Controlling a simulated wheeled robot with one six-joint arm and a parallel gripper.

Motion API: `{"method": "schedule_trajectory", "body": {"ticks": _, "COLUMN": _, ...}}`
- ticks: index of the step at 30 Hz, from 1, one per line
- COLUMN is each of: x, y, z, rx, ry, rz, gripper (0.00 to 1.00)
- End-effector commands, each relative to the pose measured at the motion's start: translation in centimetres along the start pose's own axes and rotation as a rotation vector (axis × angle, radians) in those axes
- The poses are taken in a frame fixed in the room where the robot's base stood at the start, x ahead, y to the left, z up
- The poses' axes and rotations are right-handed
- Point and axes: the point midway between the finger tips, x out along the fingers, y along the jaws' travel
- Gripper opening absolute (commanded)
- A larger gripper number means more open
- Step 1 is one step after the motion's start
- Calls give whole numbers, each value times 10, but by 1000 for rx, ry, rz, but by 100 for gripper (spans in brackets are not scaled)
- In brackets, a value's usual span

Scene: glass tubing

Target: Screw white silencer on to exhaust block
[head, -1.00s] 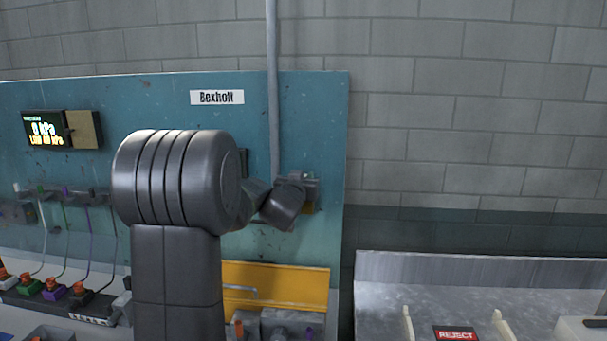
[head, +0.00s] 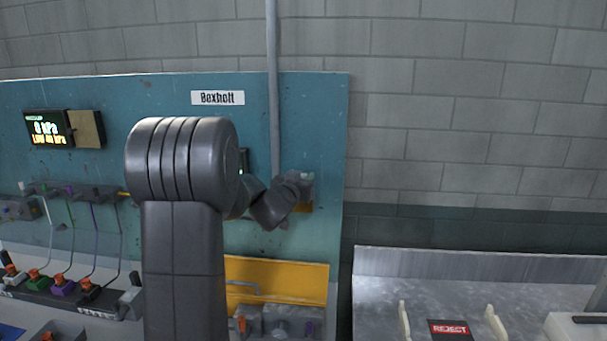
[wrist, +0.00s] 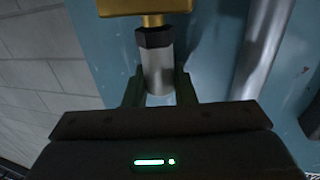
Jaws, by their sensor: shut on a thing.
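In the wrist view my gripper (wrist: 159,92) is shut on the white silencer (wrist: 158,71), a pale cylinder with a black hex collar (wrist: 154,38) at its far end. The collar meets a brass fitting under the brass-coloured exhaust block (wrist: 140,7), which is cut off by the top edge. The silencer looks in line with the fitting; how deep its thread sits is hidden. In the head view a small brass-coloured part of the block (head: 306,208) shows beside my wrist, on the teal panel. My arm hides the silencer and the jaws there.
A grey vertical pipe (head: 273,100) runs close by the block. A pressure display (head: 48,128) and tubed valves (head: 75,192) are at left. A metal tray with a REJECT label (head: 450,330) is at right.

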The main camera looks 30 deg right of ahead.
Motion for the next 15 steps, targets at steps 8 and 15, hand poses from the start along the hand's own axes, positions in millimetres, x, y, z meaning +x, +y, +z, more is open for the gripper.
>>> {"method": "schedule_trajectory", "body": {"ticks": 8, "x": 1, "y": -1, "z": -1, "rx": 2, "ry": 1, "rz": 157, "gripper": 0}}
{"method": "schedule_trajectory", "body": {"ticks": 15, "x": 0, "y": 0, "z": 1, "rx": 0, "ry": -4, "rz": 220, "gripper": 0}}
